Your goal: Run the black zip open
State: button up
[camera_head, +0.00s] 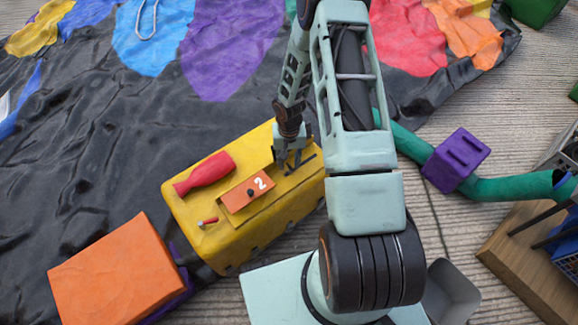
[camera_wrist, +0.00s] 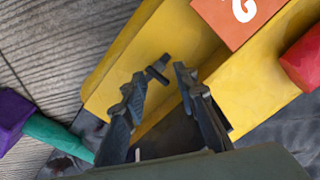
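My gripper (camera_head: 288,160) is over the right part of the yellow block (camera_head: 240,225), its fingers pointing down. In the wrist view my gripper (camera_wrist: 158,88) has its two dark fingers apart, with a gap between them. A small black piece (camera_wrist: 157,69) shows just at the fingertips, over the yellow surface (camera_wrist: 122,72). It may be the zip's pull, but I cannot tell whether a finger touches it. Short black bars (camera_head: 304,163) lie beside the fingers in the head view. The zip's full length is not clear, and my arm and fingers hide part of this area.
An orange box (camera_head: 117,272) stands at the lower left. A green tube (camera_head: 510,187) with a purple block (camera_head: 456,160) lies right.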

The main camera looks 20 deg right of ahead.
aim_at(289, 173)
notch_tip(289, 173, up, 9)
jog(key=shift+f, duration=0.15)
dwell(0.6)
